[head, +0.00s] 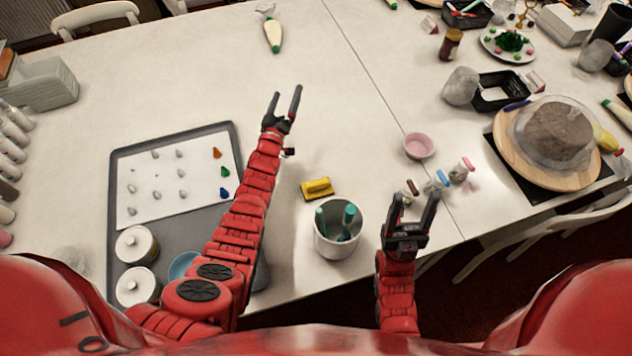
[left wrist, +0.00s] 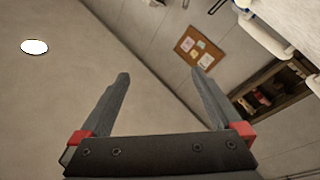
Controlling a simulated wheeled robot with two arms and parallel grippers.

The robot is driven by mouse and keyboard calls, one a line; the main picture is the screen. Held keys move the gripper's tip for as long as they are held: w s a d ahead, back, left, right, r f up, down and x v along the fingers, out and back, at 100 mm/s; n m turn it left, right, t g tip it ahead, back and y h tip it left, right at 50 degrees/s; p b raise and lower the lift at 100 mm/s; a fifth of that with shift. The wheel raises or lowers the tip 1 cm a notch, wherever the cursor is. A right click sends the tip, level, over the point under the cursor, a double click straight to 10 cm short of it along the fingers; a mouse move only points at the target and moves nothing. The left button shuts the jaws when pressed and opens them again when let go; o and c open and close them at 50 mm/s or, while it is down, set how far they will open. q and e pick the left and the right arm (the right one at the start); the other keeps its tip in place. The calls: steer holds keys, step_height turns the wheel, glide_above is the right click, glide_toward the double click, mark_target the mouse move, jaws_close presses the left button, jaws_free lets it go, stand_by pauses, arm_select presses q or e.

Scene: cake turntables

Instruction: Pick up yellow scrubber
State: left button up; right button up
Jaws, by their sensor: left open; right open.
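The yellow scrubber (head: 317,188) lies on the white table, just above a white cup. It is yellow with a darker part along its upper side. My left gripper (head: 285,103) is open and empty, up and to the left of the scrubber and apart from it. In the left wrist view the open fingers (left wrist: 162,100) have nothing between them, with ceiling and wall behind; the scrubber is not seen there. My right gripper (head: 415,210) is open at the table's front edge, to the right of the scrubber and the cup, with small bottles just beyond it.
The white cup (head: 340,238) holding teal-handled tools stands close below the scrubber. A grey tray (head: 118,170) with a white sheet and jars lies left, partly behind my left arm. A pink bowl (head: 419,146) and a cake turntable (head: 507,160) are right.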

arm_select(q)
steer(key=w+f+n+g+y+p, duration=0.1)
steer(key=w+f+n+g+y, duration=0.1)
steer(key=w+n+g+y, duration=0.3)
step_height(320, 180, up, 2)
steer(key=n+g+p, duration=0.4)
steer(key=n+g, duration=0.8)
steer(key=g, duration=0.2)
glide_above(317, 182)
steer(key=shift+g, duration=0.3)
steer(key=f+b, duration=0.1)
steer(key=f, duration=0.2)
steer(key=f+b, duration=0.1)
steer(key=f, duration=0.6)
steer(key=shift+s+a+b, duration=0.1)
steer(key=shift+s+b, duration=0.15)
steer(key=shift+b, duration=0.15)
steer(key=shift+w+f, duration=0.1)
steer(key=shift+f, duration=0.9)
steer(key=shift+f+p, duration=0.45)
steer(key=shift+p, duration=0.2)
step_height(317, 182, down, 2)
steer(key=shift+w+p, duration=0.1)
steer(key=shift+p, duration=0.45)
steer(key=shift+w+f, duration=0.1)
steer(key=shift+f, duration=1)
